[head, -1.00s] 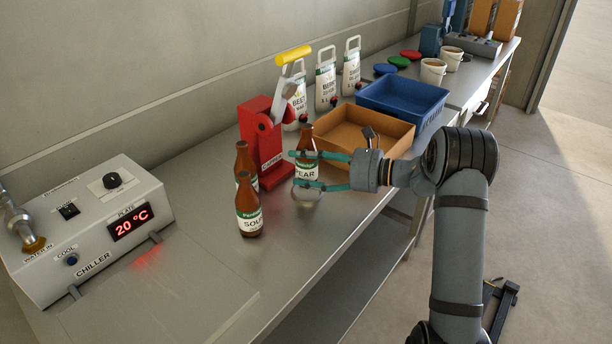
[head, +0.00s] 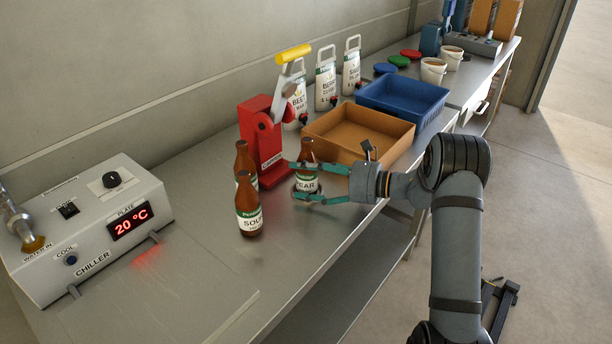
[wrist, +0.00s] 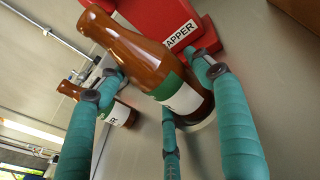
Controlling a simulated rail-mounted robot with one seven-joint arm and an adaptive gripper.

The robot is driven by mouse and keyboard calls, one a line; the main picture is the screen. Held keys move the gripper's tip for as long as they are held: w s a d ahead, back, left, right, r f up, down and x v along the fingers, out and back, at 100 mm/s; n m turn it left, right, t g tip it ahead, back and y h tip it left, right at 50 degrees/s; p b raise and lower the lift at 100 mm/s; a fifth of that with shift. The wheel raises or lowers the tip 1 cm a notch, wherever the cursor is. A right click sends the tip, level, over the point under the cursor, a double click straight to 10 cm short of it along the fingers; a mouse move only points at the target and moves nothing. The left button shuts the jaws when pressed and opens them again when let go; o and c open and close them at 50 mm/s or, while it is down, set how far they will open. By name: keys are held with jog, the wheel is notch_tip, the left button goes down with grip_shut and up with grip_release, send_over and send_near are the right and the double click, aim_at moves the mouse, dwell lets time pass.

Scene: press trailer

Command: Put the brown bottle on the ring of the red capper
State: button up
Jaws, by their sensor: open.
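The brown bottle labelled PEAR (head: 307,183) stands upright just right of the red capper (head: 255,127); in the wrist view it is the large bottle (wrist: 150,62). My gripper (head: 296,180) is open with its fingers around this bottle; its teal fingers also show in the wrist view (wrist: 150,100). A pale round edge (wrist: 206,122) shows under the bottle's base in the wrist view; whether the base rests fully on it is hard to tell. The capper's yellow handle (head: 294,54) is raised.
Brown bottles (head: 249,207) stand left of the capper, one labelled SOUR in front. A chiller (head: 90,220) is at the left. An orange tray (head: 340,147) and a blue tray (head: 405,115) lie behind and right of my gripper. White jugs (head: 326,80) line the wall.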

jog(key=shift+r, duration=0.3)
jog(key=b+v, duration=0.1)
jog(key=v, duration=1)
jog(key=shift+d, duration=0.25)
jog(key=shift+s+d, duration=0.15)
jog(key=shift+d, duration=0.1)
